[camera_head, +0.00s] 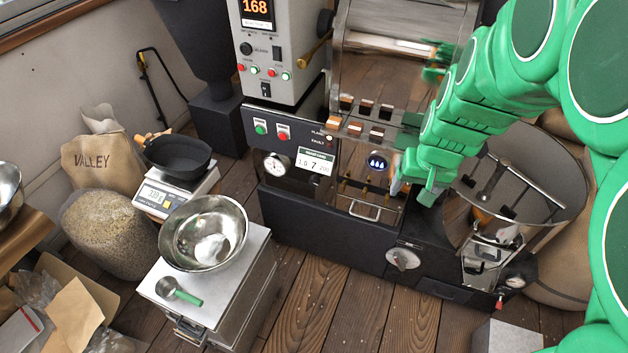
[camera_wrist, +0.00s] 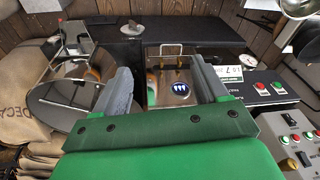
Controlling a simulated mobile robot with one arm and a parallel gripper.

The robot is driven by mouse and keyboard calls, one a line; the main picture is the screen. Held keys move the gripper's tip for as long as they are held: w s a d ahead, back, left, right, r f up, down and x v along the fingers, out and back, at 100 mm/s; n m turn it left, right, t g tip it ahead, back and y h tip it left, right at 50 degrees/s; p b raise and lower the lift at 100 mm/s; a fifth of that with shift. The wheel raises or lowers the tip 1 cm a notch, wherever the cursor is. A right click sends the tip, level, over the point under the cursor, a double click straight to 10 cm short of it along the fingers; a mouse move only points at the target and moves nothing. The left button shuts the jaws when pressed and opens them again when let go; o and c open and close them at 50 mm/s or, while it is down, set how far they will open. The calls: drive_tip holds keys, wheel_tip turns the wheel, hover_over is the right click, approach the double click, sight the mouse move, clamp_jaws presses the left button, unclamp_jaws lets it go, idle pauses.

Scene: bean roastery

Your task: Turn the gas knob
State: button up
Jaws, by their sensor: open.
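A round silver knob (camera_head: 404,258) sits low on the front of the black roaster base; it also shows small in the wrist view (camera_wrist: 134,27). No label is readable on it, so I cannot tell whether it is the gas knob. A round blue flame window (camera_head: 377,162) is on the metal panel above; in the wrist view (camera_wrist: 181,90) it lies between the fingers. My gripper (camera_head: 398,186) is beside this panel, above and apart from the silver knob. Its two grey fingers (camera_wrist: 160,82) are spread, with nothing held between them.
A dial gauge (camera_head: 277,165) and a digital readout (camera_head: 316,161) are left of the panel. The cooling bin (camera_head: 535,165) stands right of my gripper. A steel bowl (camera_head: 203,233) and scoop (camera_head: 180,292) rest on a cabinet. Bare floor (camera_head: 340,310) lies in front.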

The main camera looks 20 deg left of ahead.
drive_tip(key=w+a+f+n+t, duration=0.2)
drive_tip(key=w+a+f+t, duration=0.1)
drive_tip(key=w+a+f, duration=1.2)
drive_tip(key=w+a+f+n+t+y, duration=0.15)
drive_tip(key=a+f+t, duration=0.25)
drive_tip(key=a+f, duration=1.5)
drive_tip(key=n+t+h, duration=0.1)
drive_tip(key=t+h, duration=0.2)
drive_tip(key=t, duration=0.6)
approach(313, 182)
drive_tip(key=w, duration=0.3)
drive_tip(key=shift+w+f, duration=0.2)
drive_tip(key=shift+w, duration=3.4)
